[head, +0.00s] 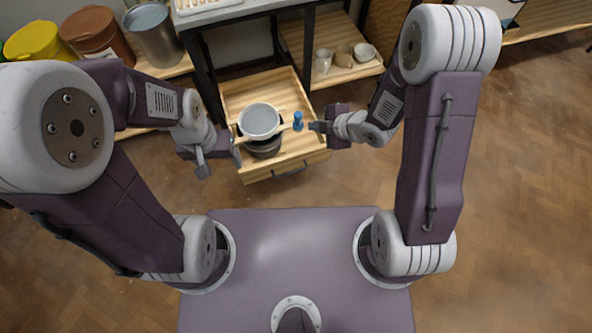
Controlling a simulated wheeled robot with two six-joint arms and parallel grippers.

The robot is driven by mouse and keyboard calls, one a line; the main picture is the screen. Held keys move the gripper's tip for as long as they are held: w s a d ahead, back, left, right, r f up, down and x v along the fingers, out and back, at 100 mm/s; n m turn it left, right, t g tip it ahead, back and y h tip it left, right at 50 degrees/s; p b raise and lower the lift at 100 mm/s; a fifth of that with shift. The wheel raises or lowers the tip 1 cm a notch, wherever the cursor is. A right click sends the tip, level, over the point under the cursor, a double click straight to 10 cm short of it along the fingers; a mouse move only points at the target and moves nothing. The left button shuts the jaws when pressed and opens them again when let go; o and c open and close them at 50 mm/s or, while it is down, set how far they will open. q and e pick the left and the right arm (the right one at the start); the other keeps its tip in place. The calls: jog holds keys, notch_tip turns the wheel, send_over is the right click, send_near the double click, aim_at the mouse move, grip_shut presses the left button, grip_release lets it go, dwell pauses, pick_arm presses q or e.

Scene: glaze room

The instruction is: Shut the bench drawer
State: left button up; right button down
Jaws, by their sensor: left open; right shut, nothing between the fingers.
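The bench drawer (286,88) is pulled out from under the dark-framed bench (205,75). It is light wood, with a dark bar handle (289,170) on its front. Inside are a grey round sieve-like piece (258,120) with wooden ends, a dark bowl (264,149) partly hidden under it, and a small blue item (298,120). My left gripper (220,165) is open and empty, just left of the drawer's front corner. My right gripper (314,127) is shut and empty, its tip by the drawer's right side, close to the blue item in the picture.
A low shelf (345,72) right of the drawer holds several small cups (344,57). A metal bucket (153,35), a brown tub (96,36) and a yellow tub (34,41) stand at the upper left. The wooden floor (520,170) at right is clear.

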pick_arm(q)
notch_tip(320, 180, down, 12)
jog(key=b, duration=0.8)
jog(key=shift+w+f, duration=0.25)
jog(key=shift+w, duration=0.15)
pick_arm(e)
jog(key=s+f+g, duration=0.1)
jog(key=s+f, duration=0.1)
jog(key=f, duration=0.8)
jog(key=s+f+g, duration=0.1)
jog(key=s+f, duration=0.1)
jog(key=f, duration=0.7)
jog(key=shift+s+a+f, duration=0.15)
jog(key=shift+s+f, duration=0.25)
jog(key=b, duration=0.6)
send_near(287, 162)
jog(key=f, duration=0.1)
jog(key=a+f, duration=0.2)
jog(key=f, duration=0.1)
jog(key=shift+w+f, duration=0.15)
jog(key=shift+w, duration=0.15)
pick_arm(q)
jog(key=shift+d+f, duration=0.1)
jog(key=shift+f, duration=2.8)
pick_arm(e)
jog(key=shift+w+a, duration=0.15)
jog(key=shift+w, duration=0.45)
